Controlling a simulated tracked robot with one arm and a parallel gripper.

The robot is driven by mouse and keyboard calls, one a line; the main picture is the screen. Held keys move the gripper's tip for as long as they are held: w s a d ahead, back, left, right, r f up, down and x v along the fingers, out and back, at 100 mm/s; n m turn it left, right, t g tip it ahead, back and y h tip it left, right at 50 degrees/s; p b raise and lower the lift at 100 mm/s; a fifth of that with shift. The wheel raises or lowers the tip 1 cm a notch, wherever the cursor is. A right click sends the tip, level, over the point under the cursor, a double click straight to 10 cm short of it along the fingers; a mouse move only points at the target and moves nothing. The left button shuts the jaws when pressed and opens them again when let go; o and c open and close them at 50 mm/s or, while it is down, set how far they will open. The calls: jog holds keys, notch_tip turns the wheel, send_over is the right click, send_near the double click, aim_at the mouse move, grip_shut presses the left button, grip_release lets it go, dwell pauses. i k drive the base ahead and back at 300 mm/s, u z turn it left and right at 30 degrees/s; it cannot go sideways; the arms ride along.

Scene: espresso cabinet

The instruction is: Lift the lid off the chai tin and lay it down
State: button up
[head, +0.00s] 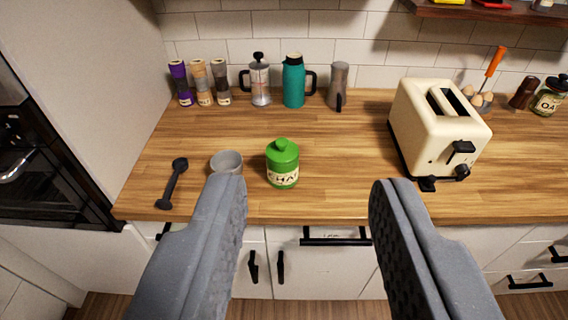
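My gripper (308,185) is open and empty. Its two grey fingers are wide apart in the foreground. The tin shows between the fingers, closer to the left one, and nothing touches it.
A grey bowl (227,162) stands left of the tin, partly near the left finger in the picture. A dark scoop (173,182) lies farther left. A cream toaster (436,128) stands right. Bottles, a French press (260,82) and a teal jug (294,82) line the back wall. Counter (340,165) right of the tin is clear.

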aim_at(282, 151)
jog(key=k, duration=0.5)
jog(key=z, duration=0.6)
jog(key=i, duration=1.8)
jog(key=u, duration=0.2)
